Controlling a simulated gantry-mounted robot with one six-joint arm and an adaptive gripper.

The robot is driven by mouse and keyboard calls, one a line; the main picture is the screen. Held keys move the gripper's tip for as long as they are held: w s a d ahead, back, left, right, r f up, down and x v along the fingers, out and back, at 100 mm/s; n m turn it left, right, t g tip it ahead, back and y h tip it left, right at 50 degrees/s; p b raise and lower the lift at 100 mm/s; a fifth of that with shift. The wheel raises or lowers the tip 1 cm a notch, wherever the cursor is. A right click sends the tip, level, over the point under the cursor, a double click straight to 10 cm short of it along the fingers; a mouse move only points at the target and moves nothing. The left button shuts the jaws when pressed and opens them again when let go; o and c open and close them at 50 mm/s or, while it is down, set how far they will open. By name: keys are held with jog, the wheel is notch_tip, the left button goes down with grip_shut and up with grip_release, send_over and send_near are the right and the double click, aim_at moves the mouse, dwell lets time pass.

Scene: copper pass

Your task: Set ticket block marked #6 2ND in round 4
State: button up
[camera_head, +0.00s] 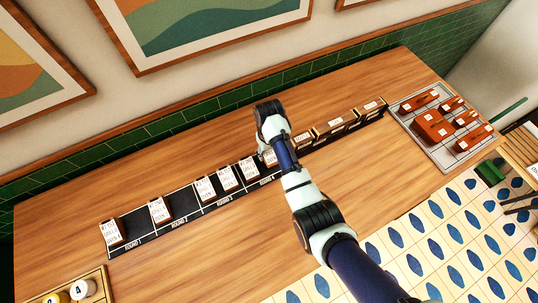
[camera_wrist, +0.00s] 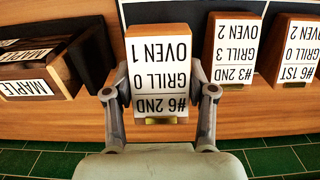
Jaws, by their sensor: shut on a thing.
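The ticket block marked #6 2ND, GRILL 0, OVEN 1 (camera_wrist: 162,75) is upright between the fingers of my gripper (camera_wrist: 160,105) in the wrist view. The fingers are shut on its two sides. In the head view its pale face (camera_head: 270,158) shows beside my wrist, partly hidden by my arm. It is at the black round rail (camera_head: 183,213), by the section labelled round 4 (camera_head: 266,180). I cannot tell whether its base touches the rail. To its right in the wrist view stand blocks marked #3 2ND (camera_wrist: 235,50) and #6 1ST (camera_wrist: 298,50).
Wooden blocks labelled MAPLE (camera_wrist: 35,70) stand close on the held block's left in the wrist view. Several ticket blocks (camera_head: 204,188) stand along the rail. A tray (camera_head: 400,108) of reddish blocks is at the right. The wooden counter (camera_head: 220,240) before the rail is clear.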

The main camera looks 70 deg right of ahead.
aim_at(269, 157)
jog(key=shift+f+b, duration=0.4)
jog(key=shift+f, duration=1.7)
jog(key=shift+f, duration=0.2)
jog(key=o, duration=1.2)
jog(key=shift+o, duration=0.2)
jog(key=shift+r, duration=0.15)
notch_tip(269, 157, up, 12)
jog(key=shift+r+p, duration=0.1)
jog(key=shift+p, duration=0.9)
jog(key=shift+w, duration=0.1)
